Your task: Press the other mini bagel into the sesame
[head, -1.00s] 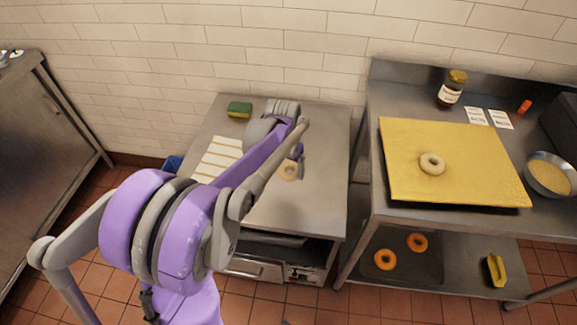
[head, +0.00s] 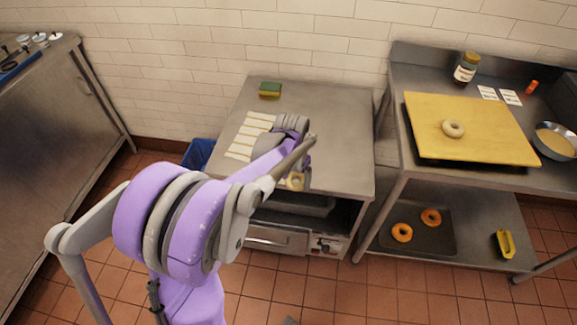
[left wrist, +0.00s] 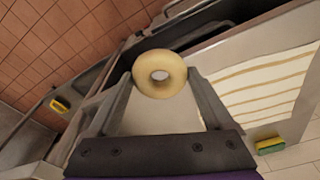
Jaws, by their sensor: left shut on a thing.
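My left gripper (left wrist: 160,82) is shut on a pale mini bagel (left wrist: 160,74), with a finger on each side of it in the left wrist view. In the head view this bagel (head: 295,181) shows at the front edge of the left steel table, partly hidden by my left arm. The other pale mini bagel (head: 453,128) lies on the yellow board (head: 480,147) on the right table. The bowl of sesame (head: 556,141) stands at the right of that board. My right gripper is not in view.
A striped white cloth or board (head: 243,143) and a green and yellow sponge (head: 270,90) are on the left table (head: 335,120). A jar (head: 466,68) stands behind the board. Two orange-brown bagels (head: 402,232) lie on a tray on the lower shelf.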

